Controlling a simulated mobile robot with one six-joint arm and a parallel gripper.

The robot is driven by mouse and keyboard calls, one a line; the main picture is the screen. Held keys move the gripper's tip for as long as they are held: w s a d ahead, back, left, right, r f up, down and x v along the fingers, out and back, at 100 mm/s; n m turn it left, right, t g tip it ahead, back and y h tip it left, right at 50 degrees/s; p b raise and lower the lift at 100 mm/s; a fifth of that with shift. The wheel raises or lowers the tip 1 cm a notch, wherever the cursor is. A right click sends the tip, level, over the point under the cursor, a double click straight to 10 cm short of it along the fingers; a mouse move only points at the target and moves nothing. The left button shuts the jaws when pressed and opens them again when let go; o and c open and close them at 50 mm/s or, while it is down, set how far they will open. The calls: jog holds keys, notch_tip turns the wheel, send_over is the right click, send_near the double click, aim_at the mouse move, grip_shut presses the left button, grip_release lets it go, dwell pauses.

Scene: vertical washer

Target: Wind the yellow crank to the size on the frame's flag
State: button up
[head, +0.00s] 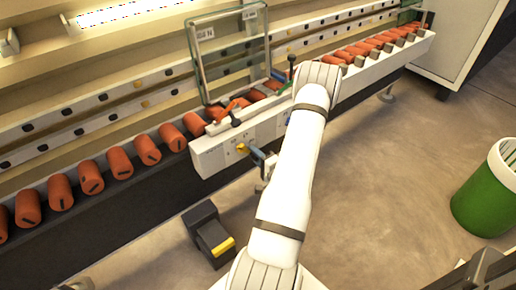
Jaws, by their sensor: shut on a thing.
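The yellow crank (243,148) sits on the front of the white control box (212,157), with a blue-grey part reaching right from it. My gripper (267,166) is at that part, just right of the yellow end, and is shut on the crank. My white arm hides most of the gripper and the box's right side. A glass-panelled frame (200,70) stands upright above the box. It bears a small label (206,33) at upper left and another (249,15) at upper right; their print is too small to read surely.
Orange rollers (120,161) line the conveyor on both sides. A black-knobbed lever (292,61) stands beside my wrist. A black pedal (207,232) with a yellow edge lies on the floor below. A green bin (482,200) stands right; the floor between is clear.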

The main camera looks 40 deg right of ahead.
jog(key=shift+a+f+m+p, duration=0.25)
jog(key=shift+a+m+p, duration=0.15)
jog(key=shift+m, duration=0.25)
jog(key=shift+a+f+m+p, duration=0.25)
jog(key=shift+a+m, duration=0.2)
jog(key=shift+m, duration=0.2)
jog(key=o, duration=0.9)
jog(key=shift+r, duration=0.1)
jog(key=shift+d, duration=0.1)
jog(key=shift+s, duration=0.3)
jog(key=shift+s+a+p, duration=0.25)
jog(key=shift+s+p, duration=0.15)
jog(key=shift+s, duration=1.4)
jog(key=shift+s+a+p, duration=0.2)
jog(key=shift+s+p, duration=0.15)
jog(key=shift+s, duration=1.4)
